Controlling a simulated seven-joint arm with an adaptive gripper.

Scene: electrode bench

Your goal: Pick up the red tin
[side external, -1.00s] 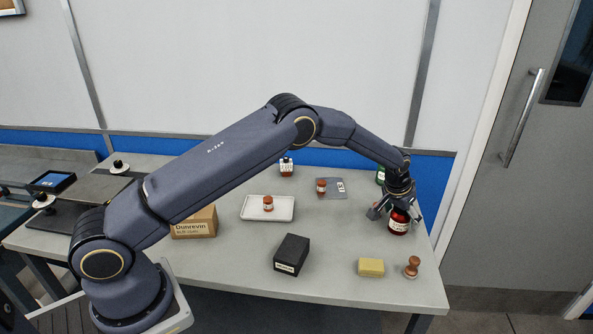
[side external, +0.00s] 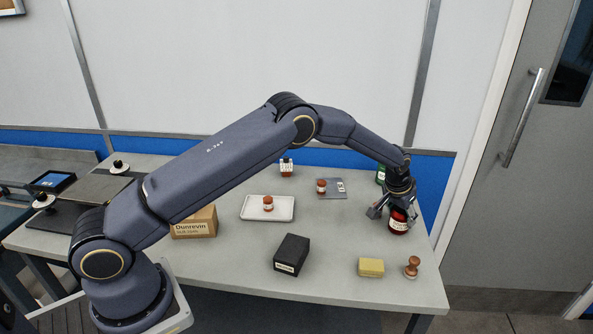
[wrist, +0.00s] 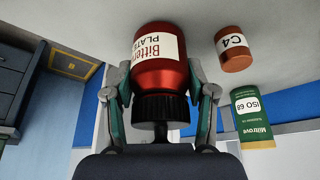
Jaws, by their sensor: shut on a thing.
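The red tin (side external: 398,226) is a shiny red container with a black ribbed cap and a white label. It stands near the right edge of the bench in the side view. In the wrist view the red tin (wrist: 160,75) fills the middle, with its cap toward my palm. My gripper (wrist: 155,92) has a finger on each side of it and is shut on its body. In the side view my gripper (side external: 395,211) comes from above and hides the tin's top. The tin appears to rest on the bench.
A green tin (side external: 380,175) stands behind my gripper. A black box (side external: 291,254), a white tray (side external: 250,215) with an orange jar, and another orange jar (side external: 321,186) lie left.

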